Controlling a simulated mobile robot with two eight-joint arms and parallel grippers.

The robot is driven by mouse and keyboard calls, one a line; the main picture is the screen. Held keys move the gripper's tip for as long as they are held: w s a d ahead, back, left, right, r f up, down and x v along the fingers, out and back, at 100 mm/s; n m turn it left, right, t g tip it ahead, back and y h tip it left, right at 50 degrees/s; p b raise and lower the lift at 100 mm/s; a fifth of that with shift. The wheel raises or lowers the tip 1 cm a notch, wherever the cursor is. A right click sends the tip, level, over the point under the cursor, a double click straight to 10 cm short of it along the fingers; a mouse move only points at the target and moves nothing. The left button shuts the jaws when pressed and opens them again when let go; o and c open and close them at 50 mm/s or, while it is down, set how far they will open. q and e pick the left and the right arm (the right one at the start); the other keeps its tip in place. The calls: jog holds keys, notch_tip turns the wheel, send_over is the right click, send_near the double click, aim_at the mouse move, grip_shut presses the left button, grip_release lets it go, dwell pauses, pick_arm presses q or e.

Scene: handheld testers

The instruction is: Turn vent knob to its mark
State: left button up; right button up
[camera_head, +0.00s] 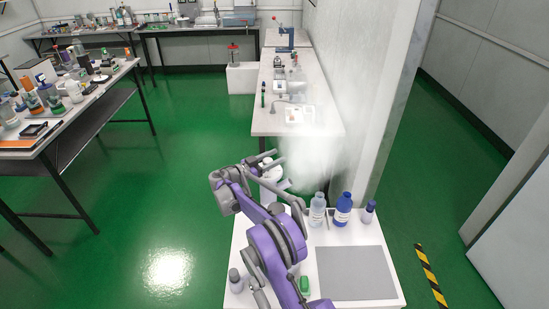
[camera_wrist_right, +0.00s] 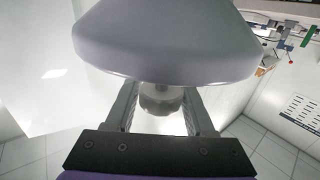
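In the right wrist view a grey ribbed knob (camera_wrist_right: 160,99) sits on a short stem beneath a large pale rounded body (camera_wrist_right: 165,45). My right gripper (camera_wrist_right: 160,93) is open, one finger on each side of the knob, with a visible gap on both sides. I cannot tell whether the fingertips reach past the knob. No mark on it can be made out. In the head view my purple right arm reaches up over the near white table (camera_head: 255,245). My left gripper is not in view.
On the near table stand a clear bottle (camera_head: 317,210), a blue bottle (camera_head: 343,209), a purple-capped bottle (camera_head: 369,212) and a grey mat (camera_head: 357,273). A small green item (camera_head: 304,285) lies by my arm. A white haze (camera_head: 312,150) hangs behind, beside a wall post (camera_head: 394,100).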

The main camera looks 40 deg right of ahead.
grip_shut()
jog(key=shift+w+n+t, duration=0.1)
jog(key=shift+n+t, duration=0.2)
jog(key=shift+t, duration=0.2)
jog(key=n+t, duration=0.1)
jog(key=t, duration=0.1)
jog(key=n+t, duration=0.1)
jog(key=t, duration=0.1)
jog(key=shift+w+n, duration=0.3)
jog(key=shift+w+a+n+t+y, duration=0.1)
jog(key=shift+w+n+t+y, duration=0.1)
jog(key=shift+n+t+y, duration=0.65)
jog(key=shift+w+a+n+t+y, duration=0.15)
jog(key=shift+n+t, duration=0.4)
jog(key=shift+t, duration=0.7)
jog(key=shift+w, duration=0.1)
jog(key=shift+o, duration=2.2)
grip_release()
jog(key=shift+a, duration=0.1)
